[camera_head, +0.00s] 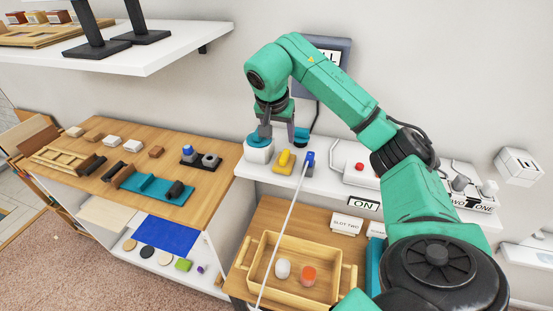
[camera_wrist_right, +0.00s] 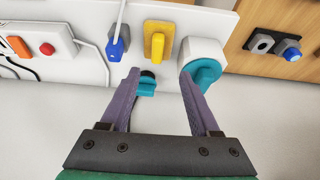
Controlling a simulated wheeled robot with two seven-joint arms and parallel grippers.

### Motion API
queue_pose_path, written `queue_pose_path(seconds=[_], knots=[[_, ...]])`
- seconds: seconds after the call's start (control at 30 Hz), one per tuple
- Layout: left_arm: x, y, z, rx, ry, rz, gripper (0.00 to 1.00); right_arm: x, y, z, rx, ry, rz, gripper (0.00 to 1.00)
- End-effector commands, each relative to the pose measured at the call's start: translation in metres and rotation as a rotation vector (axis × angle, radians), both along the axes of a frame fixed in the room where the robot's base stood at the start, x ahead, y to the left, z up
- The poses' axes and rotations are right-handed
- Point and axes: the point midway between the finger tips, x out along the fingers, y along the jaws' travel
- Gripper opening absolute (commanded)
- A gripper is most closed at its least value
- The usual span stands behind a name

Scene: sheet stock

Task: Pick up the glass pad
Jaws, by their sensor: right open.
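No thing in view is clearly marked as the glass pad, so I cannot tell which it is. My right gripper (camera_head: 276,138) is open and empty over the white shelf by the wall. In the right wrist view its two purple-grey fingers (camera_wrist_right: 160,76) point at a teal piece with a black top (camera_wrist_right: 147,84), which shows between them. A white round body with a teal top (camera_head: 258,147) is by the left finger in the head view. A yellow handled piece (camera_head: 285,160) and a blue piece on a pale rod (camera_head: 309,159) stand beside it. My left gripper is out of view.
A wooden table (camera_head: 215,185) at left carries blocks, a teal mat (camera_head: 150,187) and a dark holder. A wooden tray (camera_head: 262,240) with a white and an orange piece is below the shelf. A red-button box (camera_head: 350,178) is right of the blue piece.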

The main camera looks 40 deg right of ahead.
Motion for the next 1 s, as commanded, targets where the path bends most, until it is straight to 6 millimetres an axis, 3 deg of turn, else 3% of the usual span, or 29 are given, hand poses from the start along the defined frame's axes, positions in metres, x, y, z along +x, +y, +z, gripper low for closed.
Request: queue_pose_path(seconds=[0.1,0.23,0.33,0.53,0.77,0.8,0.93,1.0], knots=[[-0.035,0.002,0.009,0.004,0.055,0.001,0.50,0.005,-0.011,-0.025,0.000,0.005,-0.003,0.62],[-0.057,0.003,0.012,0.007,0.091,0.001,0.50,0.011,-0.017,-0.045,0.001,0.002,-0.001,0.62],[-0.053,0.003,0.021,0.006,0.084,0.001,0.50,0.015,-0.020,-0.055,0.003,0.001,-0.001,0.62],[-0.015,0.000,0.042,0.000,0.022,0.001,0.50,0.025,-0.030,-0.090,0.003,0.001,-0.003,0.62],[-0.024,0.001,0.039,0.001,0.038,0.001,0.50,0.027,-0.032,-0.098,0.001,-0.003,-0.001,0.62],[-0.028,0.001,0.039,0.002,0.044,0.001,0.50,0.026,-0.032,-0.098,0.001,-0.003,-0.001,0.55],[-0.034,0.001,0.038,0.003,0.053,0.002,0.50,0.026,-0.032,-0.098,0.001,-0.003,-0.001,0.05],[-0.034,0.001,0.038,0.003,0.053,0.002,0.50,0.026,-0.032,-0.097,0.001,-0.003,-0.001,0.00]])
